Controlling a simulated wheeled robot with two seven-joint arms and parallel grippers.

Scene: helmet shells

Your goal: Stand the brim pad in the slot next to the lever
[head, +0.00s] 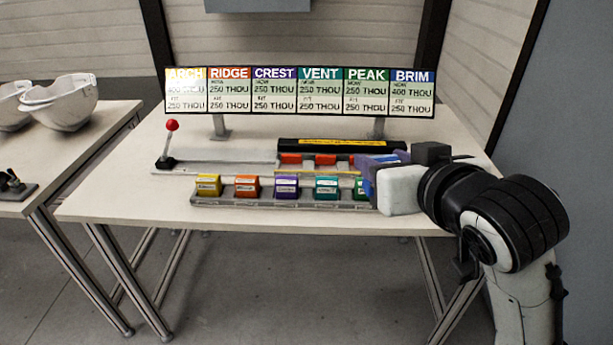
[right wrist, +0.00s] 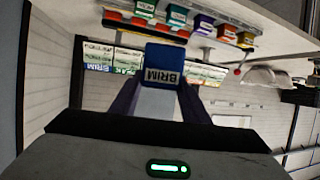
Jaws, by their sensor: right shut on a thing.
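My right gripper (head: 380,172) is at the right end of the fixture. It is shut on the blue brim pad, whose BRIM label faces the camera in the right wrist view (right wrist: 163,68). The pad is between the two dark fingers (right wrist: 160,100); in the head view the gripper and arm largely hide it. The lever (head: 168,142), with a red ball knob, stands at the fixture's left end. A pale flat track (head: 225,167) runs right from the lever; the slot itself cannot be made out clearly. My left gripper is not in view.
A grey tray (head: 262,204) along the front holds yellow, orange, purple, teal and green pads. A black bar (head: 342,146) with a yellow strip stands behind, with red-orange blocks below it. A sign board (head: 300,92) stands at the back. White helmet shells (head: 62,103) rest on the left table.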

